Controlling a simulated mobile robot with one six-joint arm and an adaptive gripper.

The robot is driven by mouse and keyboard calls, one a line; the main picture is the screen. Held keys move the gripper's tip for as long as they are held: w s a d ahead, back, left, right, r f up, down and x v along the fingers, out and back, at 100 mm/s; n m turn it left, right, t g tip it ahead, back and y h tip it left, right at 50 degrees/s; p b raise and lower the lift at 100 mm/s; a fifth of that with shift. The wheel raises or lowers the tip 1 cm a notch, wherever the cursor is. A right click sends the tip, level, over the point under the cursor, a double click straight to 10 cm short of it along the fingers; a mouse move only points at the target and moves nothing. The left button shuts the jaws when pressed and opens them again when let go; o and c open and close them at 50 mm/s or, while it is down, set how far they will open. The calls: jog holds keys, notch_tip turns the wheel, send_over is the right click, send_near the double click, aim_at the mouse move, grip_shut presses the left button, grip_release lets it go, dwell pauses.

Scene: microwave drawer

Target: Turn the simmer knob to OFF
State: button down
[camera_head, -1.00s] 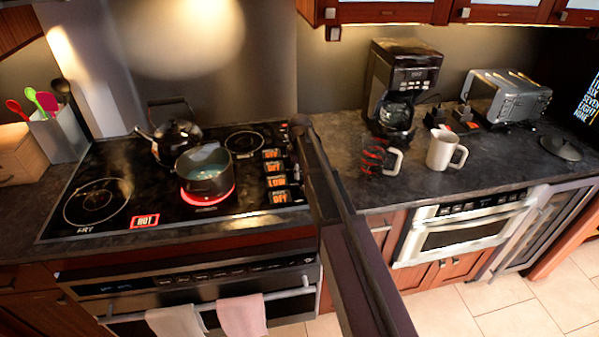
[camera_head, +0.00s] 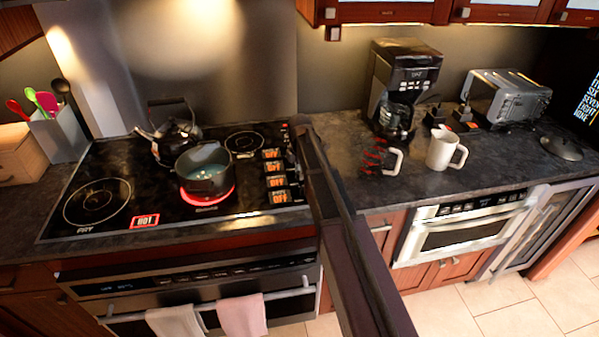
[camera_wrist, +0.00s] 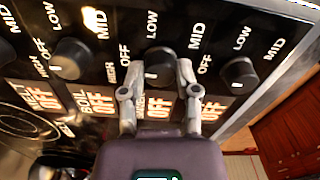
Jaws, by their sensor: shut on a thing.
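The simmer knob (camera_wrist: 158,58) is a dark round knob on the stove's control strip in the wrist view. My gripper (camera_wrist: 159,71) is shut on it, one finger on each side. The knob's white mark is at its lower left. The orange display (camera_wrist: 159,107) below this knob reads OFF; its name label is partly covered by a finger. In the head view, the matching display (camera_head: 277,182), third down the strip, also reads OFF. There my arm hides the knob and fingertips.
Other knobs stand close on both sides, one at left (camera_wrist: 72,58) and one at right (camera_wrist: 240,72). A pot (camera_head: 205,172) sits on a red-glowing burner, with a kettle (camera_head: 178,140) behind it. A white mug (camera_head: 443,150) stands on the right counter.

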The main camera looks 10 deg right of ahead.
jog(key=shift+s+n, duration=0.1)
jog(key=shift+n, duration=0.5)
jog(key=shift+c, duration=1.7)
grip_release()
jog(key=shift+m, duration=0.5)
